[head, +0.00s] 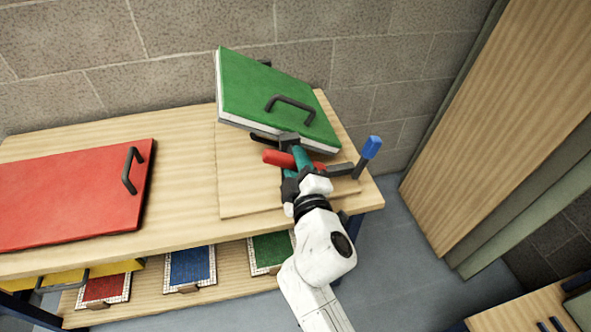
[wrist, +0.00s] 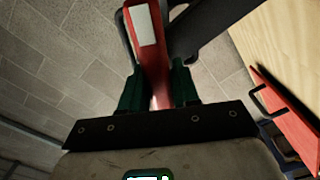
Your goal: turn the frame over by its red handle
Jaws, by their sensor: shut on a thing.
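A frame with a green board (head: 265,90) and pale edges is tilted above the right end of the bench. A black handle is on its upper face. The red handle (head: 277,158) sticks out below the frame's near edge, partly hidden by my gripper (head: 299,162). In the wrist view my gripper (wrist: 158,88) has its two green fingers on either side of the red handle (wrist: 158,68), shut on it. The handle has a pale patch. How the handle joins the frame is partly hidden.
A red board (head: 70,195) with a black handle lies on the bench at left. A blue-tipped lever (head: 371,147) stands close to the right of my gripper. Red, blue (head: 190,267) and green mosaic panels lie on the shelf below. A block wall (head: 170,60) stands behind.

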